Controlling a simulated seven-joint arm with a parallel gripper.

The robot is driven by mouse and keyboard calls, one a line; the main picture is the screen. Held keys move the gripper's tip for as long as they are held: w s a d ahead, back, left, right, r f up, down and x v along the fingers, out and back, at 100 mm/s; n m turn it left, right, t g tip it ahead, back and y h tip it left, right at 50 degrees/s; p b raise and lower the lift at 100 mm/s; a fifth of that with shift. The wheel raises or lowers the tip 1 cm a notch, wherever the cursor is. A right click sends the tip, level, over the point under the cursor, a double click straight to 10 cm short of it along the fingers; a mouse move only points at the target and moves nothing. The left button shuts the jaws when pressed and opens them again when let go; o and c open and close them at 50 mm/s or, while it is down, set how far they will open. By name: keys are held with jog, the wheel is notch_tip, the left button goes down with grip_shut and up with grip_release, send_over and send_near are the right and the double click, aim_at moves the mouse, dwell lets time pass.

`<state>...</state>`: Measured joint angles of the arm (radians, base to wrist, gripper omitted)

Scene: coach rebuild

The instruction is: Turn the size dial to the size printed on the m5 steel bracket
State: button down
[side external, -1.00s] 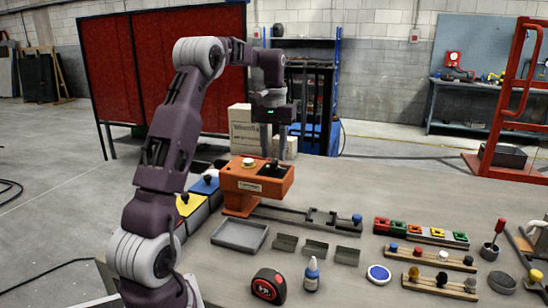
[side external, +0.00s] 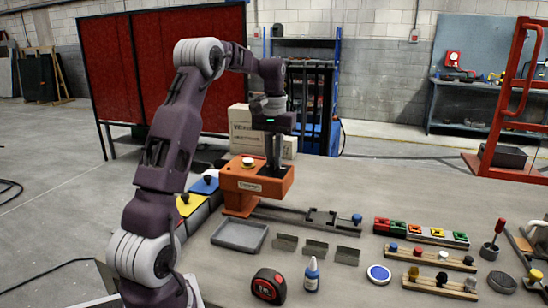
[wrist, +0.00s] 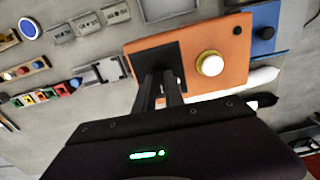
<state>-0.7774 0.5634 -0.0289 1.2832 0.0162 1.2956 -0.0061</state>
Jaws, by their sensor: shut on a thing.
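The orange machine (side external: 243,187) stands at the back left of the table. Its top carries a black plate (wrist: 147,58) and a pale round button (wrist: 211,64). My gripper (side external: 272,172) points straight down over the black plate, with its fingers shut on the size dial; the fingers hide most of the dial and its setting. Three grey steel brackets stand in a row in front of the machine: left (side external: 286,242), middle (side external: 316,248) and right (side external: 348,255). Marks show on them in the wrist view, too small to read, so I cannot tell which is m5.
A grey tray (side external: 240,235) lies left of the brackets. A tape measure (side external: 269,285), blue bottle (side external: 312,274) and blue-and-white disc (side external: 379,274) are in front. Yellow (side external: 191,205) and blue (side external: 205,183) boxes adjoin the machine's left. Coloured blocks and knob racks (side external: 432,258) fill the right.

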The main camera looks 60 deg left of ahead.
jog(key=m, duration=0.5)
jog(key=shift+m, duration=2.1)
jog(key=c, duration=1.4)
grip_release()
jog(key=shift+c, duration=0.2)
notch_tip(320, 180, up, 7)
jog(key=shift+r, duration=0.1)
